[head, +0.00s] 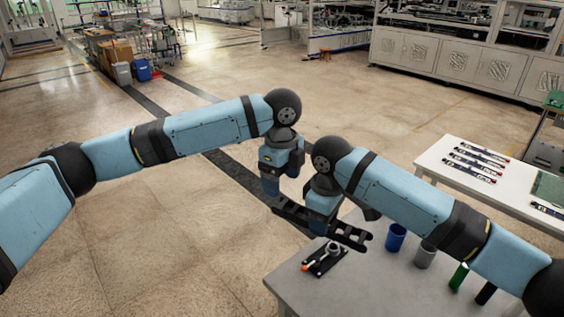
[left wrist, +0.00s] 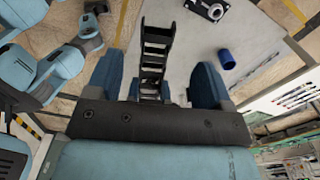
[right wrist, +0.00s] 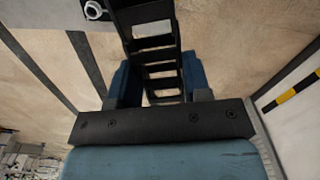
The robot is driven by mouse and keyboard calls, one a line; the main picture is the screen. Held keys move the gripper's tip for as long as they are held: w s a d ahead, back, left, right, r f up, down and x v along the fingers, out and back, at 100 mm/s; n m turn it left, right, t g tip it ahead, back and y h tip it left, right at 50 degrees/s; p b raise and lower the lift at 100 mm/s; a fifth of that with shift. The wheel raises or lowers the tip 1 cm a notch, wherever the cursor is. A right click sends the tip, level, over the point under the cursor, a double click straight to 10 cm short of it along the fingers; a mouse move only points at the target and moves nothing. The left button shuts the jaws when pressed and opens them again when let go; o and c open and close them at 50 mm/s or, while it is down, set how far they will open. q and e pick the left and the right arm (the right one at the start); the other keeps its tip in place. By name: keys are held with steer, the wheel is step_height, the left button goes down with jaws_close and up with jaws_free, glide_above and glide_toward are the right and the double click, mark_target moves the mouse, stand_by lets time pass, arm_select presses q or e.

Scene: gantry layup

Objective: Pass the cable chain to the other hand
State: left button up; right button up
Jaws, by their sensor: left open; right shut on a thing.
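The cable chain (head: 352,236) is a black, ladder-like strip, held in the air above the near left corner of the grey table. My right gripper (head: 322,222) is shut on it along its length. The right wrist view shows the chain (right wrist: 151,42) running out between the fingers. My left gripper (head: 271,190) is open at the chain's left end. In the left wrist view the chain (left wrist: 156,47) lies between the open fingers, with a gap on each side. I cannot tell from these views how deep the chain's end sits in the left gripper.
The grey table (head: 365,290) carries a black plate with a ring part (head: 325,259), a blue cup (head: 395,237), a grey cup (head: 424,255), a green cylinder (head: 459,275) and a black cylinder (head: 486,292). A white table (head: 440,158) stands at right. Floor at left is clear.

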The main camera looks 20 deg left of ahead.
mark_target(282, 202)
arm_select(q)
step_height(282, 202, down, 7)
steer(key=shift+r, duration=0.1)
stand_by(0.3)
steer(key=c, duration=1.1)
steer(key=shift+c, duration=0.3)
arm_select(e)
steer(key=o, duration=1.1)
steer(key=shift+c, duration=0.2)
